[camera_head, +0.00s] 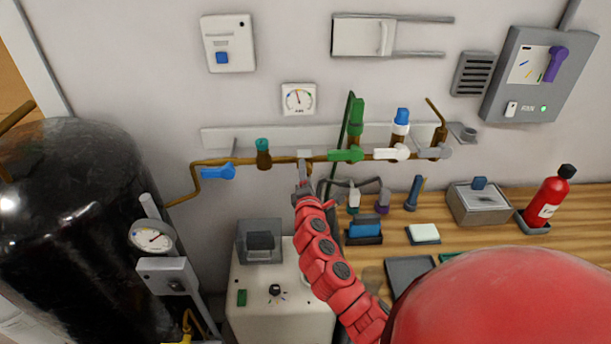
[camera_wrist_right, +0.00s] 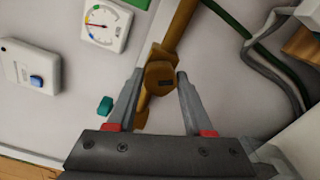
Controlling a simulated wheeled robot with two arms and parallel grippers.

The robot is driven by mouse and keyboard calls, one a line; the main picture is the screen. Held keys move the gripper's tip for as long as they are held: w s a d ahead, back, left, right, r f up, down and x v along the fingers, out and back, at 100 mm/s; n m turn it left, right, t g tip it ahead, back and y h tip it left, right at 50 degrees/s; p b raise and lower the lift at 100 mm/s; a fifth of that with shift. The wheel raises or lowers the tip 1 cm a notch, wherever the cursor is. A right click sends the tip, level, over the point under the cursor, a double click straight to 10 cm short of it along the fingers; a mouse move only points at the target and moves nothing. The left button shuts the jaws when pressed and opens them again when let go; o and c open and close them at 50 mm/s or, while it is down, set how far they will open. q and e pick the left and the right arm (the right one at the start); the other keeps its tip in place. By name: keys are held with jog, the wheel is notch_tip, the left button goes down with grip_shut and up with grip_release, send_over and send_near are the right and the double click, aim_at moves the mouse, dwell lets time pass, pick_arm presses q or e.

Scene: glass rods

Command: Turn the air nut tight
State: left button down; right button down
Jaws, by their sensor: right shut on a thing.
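The air nut is a brass hexagonal fitting on the brass pipe, seen in the right wrist view (camera_wrist_right: 158,74) between my fingers. In the head view my right gripper (camera_head: 303,182) reaches up to the pipe (camera_head: 285,160) and largely hides the nut. In the right wrist view my right gripper (camera_wrist_right: 160,82) has one finger on each side of the nut and is shut on it. A dark mark shows on the nut's face. My left gripper is not in view.
A round gauge (camera_head: 298,99) hangs above. A black tank (camera_head: 75,230) stands left. The wooden bench (camera_head: 480,245) holds a red extinguisher (camera_head: 550,197).

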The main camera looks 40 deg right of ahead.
dwell(0.4)
jog(key=shift+c, duration=1.5)
grip_release()
jog(key=shift+s, duration=0.1)
jog(key=v, duration=1.7)
jog(key=shift+s, duration=0.15)
